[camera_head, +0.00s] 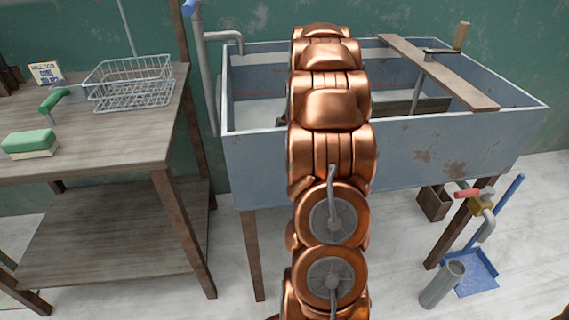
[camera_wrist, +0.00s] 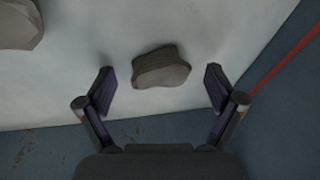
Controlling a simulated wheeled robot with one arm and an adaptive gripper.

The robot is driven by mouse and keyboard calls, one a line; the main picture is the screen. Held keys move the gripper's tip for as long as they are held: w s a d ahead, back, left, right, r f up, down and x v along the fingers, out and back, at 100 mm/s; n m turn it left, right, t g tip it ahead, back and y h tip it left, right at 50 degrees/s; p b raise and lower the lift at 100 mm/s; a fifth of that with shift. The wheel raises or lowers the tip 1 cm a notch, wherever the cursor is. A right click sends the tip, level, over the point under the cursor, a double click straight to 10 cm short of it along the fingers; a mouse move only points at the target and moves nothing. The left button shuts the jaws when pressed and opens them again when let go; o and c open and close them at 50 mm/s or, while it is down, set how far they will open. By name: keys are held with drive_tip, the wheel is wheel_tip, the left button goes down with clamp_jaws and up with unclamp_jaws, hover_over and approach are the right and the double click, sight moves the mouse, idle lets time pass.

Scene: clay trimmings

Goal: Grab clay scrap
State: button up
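A grey-brown clay scrap (camera_wrist: 161,68) lies on a pale surface in the wrist view. My gripper (camera_wrist: 160,90) is open, with one finger on each side of the scrap and a gap on both sides. The scrap sits slightly beyond the line between the fingertips. Another grey-brown lump (camera_wrist: 18,25) is cut off at the upper left of the wrist view. In the head view my copper arm reaches into the blue-grey trough (camera_head: 265,160); my gripper and the clay are hidden there.
The trough's walls surround the gripper; a red line (camera_wrist: 285,62) runs along one wall. A wooden plank (camera_head: 440,75) lies across the trough's right part. A wooden table (camera_head: 100,140) at left holds a wire basket (camera_head: 130,85) and a green-topped sponge (camera_head: 30,143).

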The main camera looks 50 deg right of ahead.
drive_tip(key=c, duration=1.2)
drive_tip(key=shift+c, duration=0.2)
